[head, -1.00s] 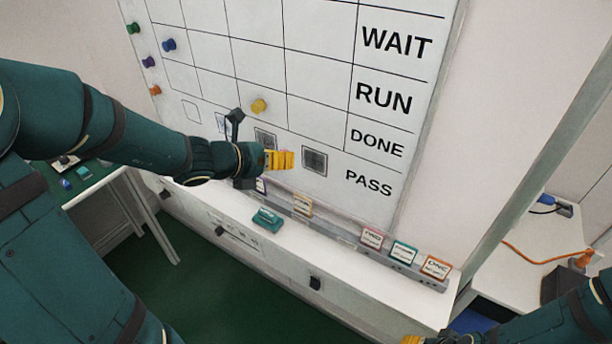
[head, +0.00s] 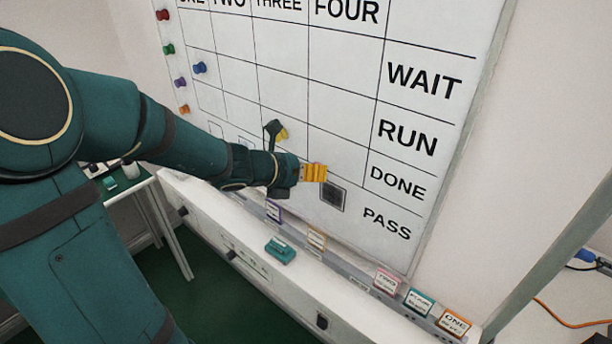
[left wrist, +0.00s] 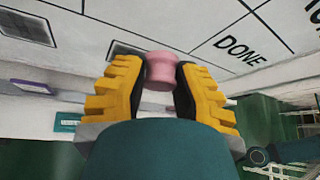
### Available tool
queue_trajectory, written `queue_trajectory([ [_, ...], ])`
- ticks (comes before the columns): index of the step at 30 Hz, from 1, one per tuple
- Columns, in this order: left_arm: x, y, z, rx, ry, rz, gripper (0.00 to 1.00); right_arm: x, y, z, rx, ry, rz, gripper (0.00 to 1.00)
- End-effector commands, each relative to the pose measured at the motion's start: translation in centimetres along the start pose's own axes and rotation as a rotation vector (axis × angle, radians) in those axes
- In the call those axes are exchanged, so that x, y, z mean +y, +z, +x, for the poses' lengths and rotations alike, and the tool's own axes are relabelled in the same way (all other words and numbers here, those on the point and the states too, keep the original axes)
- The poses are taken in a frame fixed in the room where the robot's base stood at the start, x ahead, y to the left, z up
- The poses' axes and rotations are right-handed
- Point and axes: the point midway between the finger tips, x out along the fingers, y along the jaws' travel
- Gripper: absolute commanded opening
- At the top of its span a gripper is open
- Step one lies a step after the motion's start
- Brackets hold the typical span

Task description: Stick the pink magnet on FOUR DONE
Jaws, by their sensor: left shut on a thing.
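My left gripper (head: 316,173) is shut on the pink magnet (left wrist: 160,70), which sits between the yellow fingertips in the left wrist view. The fingers hide the magnet in the head view. The whiteboard (head: 340,95) has columns headed up to FOUR and rows WAIT, RUN, DONE and PASS. The gripper is in front of the lower part of the FOUR column, near the lower left of its DONE cell (head: 347,160). I cannot tell whether the magnet touches the board. The word DONE (left wrist: 240,48) shows right of the magnet in the left wrist view. My right gripper is out of view.
A dark square (head: 333,195) is below the gripper. Red, green, purple and orange magnets line the left edge; a blue one (head: 199,67) is further in.

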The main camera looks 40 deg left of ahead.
Motion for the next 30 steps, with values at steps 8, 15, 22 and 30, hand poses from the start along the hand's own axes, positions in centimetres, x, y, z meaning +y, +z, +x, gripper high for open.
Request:
queue_trajectory([
  [8,0.0,0.9,1.6,0.0,-0.002,0.0,0.0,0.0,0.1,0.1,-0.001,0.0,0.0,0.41],
  [15,0.1,1.7,2.9,0.0,-0.002,0.0,0.0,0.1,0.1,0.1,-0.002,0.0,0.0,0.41],
  [22,0.2,2.4,4.1,0.0,-0.002,0.0,0.0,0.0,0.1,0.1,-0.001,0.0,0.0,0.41],
  [30,0.2,3.0,5.1,0.0,-0.001,0.0,0.0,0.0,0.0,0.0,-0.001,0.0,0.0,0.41],
])
